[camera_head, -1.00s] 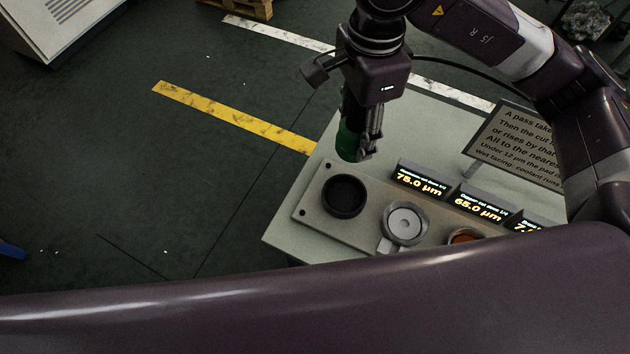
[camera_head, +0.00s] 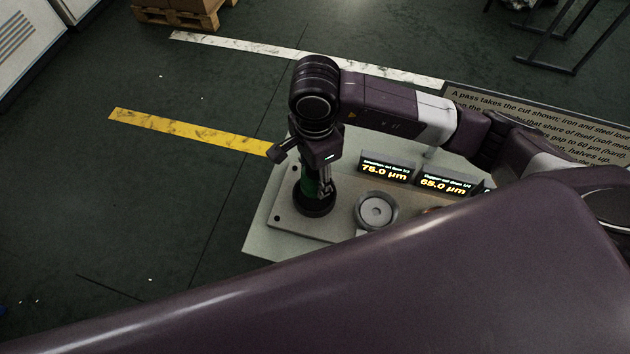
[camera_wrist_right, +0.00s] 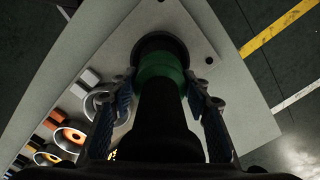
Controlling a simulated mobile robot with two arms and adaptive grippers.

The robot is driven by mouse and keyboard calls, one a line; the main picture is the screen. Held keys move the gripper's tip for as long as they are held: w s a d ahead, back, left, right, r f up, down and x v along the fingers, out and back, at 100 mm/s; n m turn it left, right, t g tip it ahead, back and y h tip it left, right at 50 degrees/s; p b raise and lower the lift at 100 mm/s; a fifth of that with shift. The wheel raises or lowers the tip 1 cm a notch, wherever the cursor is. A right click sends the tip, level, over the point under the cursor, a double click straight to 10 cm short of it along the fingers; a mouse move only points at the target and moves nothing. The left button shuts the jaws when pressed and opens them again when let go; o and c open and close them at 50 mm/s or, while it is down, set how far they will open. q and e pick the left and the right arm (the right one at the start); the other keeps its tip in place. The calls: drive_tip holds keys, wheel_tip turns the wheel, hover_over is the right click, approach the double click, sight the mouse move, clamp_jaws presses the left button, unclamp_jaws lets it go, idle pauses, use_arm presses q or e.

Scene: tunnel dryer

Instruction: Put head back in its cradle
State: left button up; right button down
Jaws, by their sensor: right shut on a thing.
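The head (camera_wrist_right: 162,100) is a dark cylinder with a green band, seen in the right wrist view between the fingers of my right gripper (camera_wrist_right: 168,88). My right gripper (camera_head: 318,190) is shut on it and points down in the head view. The cradle (camera_head: 313,207) is a round black cup at the left end of the plate. The head's green end is at the cradle's mouth; its black rim (camera_wrist_right: 158,42) shows around the green end in the wrist view. I cannot tell how deep the head sits. My left gripper is not in view.
A grey round holder (camera_head: 376,211) stands right of the cradle, and an orange-ringed one (camera_wrist_right: 68,139) is beyond it. Lit displays (camera_head: 386,170) stand behind, with a text sign (camera_head: 540,118) farther right. My purple body part covers the lower head view.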

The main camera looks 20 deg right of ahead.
sight(315, 187)
wheel_tip(315, 187, down, 4)
drive_tip(key=shift+a+f+p, duration=0.1)
drive_tip(key=shift+p, duration=0.35)
drive_tip(key=shift+f, duration=0.2)
drive_tip(key=shift+w, duration=0.1)
drive_tip(key=shift+f, duration=0.1)
drive_tip(key=c, duration=1.1)
unclamp_jaws()
